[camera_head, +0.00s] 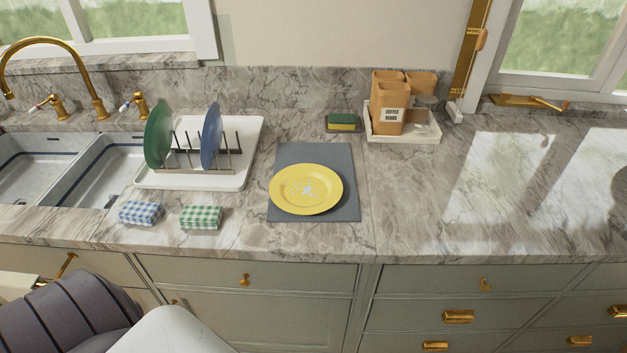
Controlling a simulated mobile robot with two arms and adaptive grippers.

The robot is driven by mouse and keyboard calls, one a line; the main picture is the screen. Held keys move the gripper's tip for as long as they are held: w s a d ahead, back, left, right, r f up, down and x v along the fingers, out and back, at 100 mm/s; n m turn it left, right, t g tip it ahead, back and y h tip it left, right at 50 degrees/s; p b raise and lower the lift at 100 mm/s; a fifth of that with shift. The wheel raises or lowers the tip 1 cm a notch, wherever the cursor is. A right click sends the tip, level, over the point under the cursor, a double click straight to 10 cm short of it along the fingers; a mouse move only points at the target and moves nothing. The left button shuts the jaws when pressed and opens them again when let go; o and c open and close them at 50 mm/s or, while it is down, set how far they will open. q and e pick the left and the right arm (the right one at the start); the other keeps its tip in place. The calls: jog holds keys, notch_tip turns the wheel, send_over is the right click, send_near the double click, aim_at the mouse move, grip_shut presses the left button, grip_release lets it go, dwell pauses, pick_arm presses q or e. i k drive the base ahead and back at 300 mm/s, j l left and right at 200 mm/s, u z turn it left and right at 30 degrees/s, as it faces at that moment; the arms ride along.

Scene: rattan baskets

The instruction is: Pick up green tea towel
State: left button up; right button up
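The green tea towel (201,217) is a folded green-and-white checked cloth lying flat on the marble counter, near its front edge and in front of the white dish rack. A similar blue-and-white checked towel (140,213) lies a little to its left, apart from it. Nothing covers the green towel. Neither of my grippers shows in the head view. Dark and white parts at the lower left appear to be mine, below the counter edge.
The dish rack (190,181) holds a green plate (158,134) and a blue plate (210,136). A yellow plate (306,189) lies on a grey mat (314,154). A sink (84,175) is at left. A sponge (342,122) and a tray (403,135) stand behind. The right counter is clear.

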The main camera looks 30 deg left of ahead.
aim_at(192, 217)
jog(key=u, duration=1.85)
